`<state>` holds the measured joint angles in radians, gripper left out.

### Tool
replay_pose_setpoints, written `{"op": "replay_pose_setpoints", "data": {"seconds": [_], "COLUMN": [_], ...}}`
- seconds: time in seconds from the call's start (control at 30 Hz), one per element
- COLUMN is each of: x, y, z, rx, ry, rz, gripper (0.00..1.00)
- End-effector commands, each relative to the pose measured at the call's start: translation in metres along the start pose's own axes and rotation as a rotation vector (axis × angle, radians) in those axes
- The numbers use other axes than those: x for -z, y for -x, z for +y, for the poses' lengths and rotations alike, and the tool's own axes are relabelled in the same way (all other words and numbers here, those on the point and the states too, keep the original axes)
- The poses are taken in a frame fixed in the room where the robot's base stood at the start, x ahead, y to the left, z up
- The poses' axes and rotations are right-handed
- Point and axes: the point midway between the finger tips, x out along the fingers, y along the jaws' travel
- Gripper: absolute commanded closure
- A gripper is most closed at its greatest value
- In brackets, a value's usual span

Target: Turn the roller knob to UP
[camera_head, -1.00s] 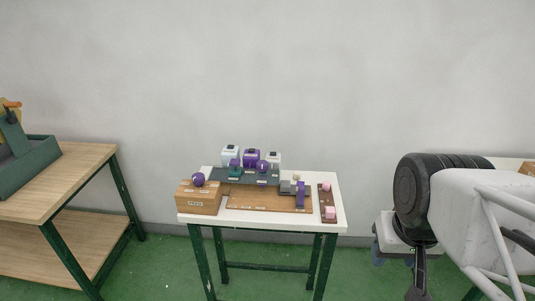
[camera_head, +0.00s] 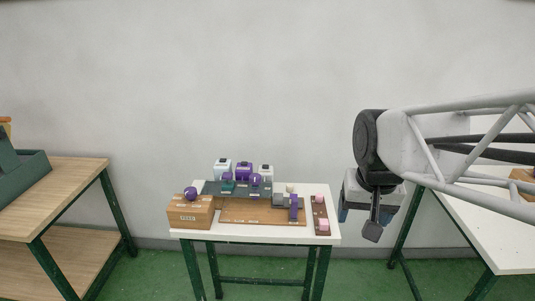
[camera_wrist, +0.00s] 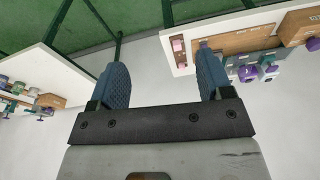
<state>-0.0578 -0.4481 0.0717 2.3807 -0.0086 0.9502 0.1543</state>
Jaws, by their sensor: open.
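A white table (camera_head: 250,236) in the head view carries the painting station. A purple round knob (camera_head: 191,193) sits on a wooden box (camera_head: 190,212) at its left. Two more purple knobs, a left one (camera_head: 227,177) and a right one (camera_head: 255,180), stand on a dark panel (camera_head: 208,187). Their labels are too small to read, so I cannot tell which is the roller knob or where it points. My gripper (camera_wrist: 162,72) is open and empty in the wrist view, its blue fingers wide apart. In the head view it hangs in the air right of the table, touching nothing.
White and purple canisters (camera_head: 243,171) stand behind the panel. A wooden board (camera_head: 255,213) with a purple upright piece (camera_head: 294,208) lies in front. A brown strip (camera_head: 319,210) holds pink blocks. Another white table (camera_head: 490,240) is at right, a wooden bench (camera_head: 60,195) at left.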

Motion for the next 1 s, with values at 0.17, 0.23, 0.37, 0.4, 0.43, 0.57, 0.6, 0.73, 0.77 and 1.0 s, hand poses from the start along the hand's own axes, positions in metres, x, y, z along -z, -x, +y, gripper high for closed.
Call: {"op": "replay_pose_setpoints", "data": {"seconds": [0.17,0.23,0.37,0.4,0.43,0.57,0.6,0.73,0.77,1.0], "x": [0.039,0.053,0.081,0.088,0.095,0.121,0.129,0.154,0.16,0.204], "y": [-0.003,-0.005,-0.009,-0.011,-0.012,-0.019,-0.022,-0.031,-0.033,-0.055], "z": [-0.018,-0.025,-0.039,-0.043,-0.047,-0.063,-0.068,-0.085,-0.089,-0.123], "rx": [0.002,0.002,0.003,0.002,0.002,0.001,0.001,-0.001,-0.001,-0.007], "ry": [-0.025,-0.037,-0.057,-0.062,-0.068,-0.088,-0.093,-0.113,-0.118,-0.155], "rz": [-0.02,-0.027,-0.039,-0.044,-0.046,-0.059,-0.063,-0.075,-0.078,-0.101], "gripper": [0.27,0.27,0.27,0.27,0.27,0.27,0.27,0.27,0.27,0.27]}}
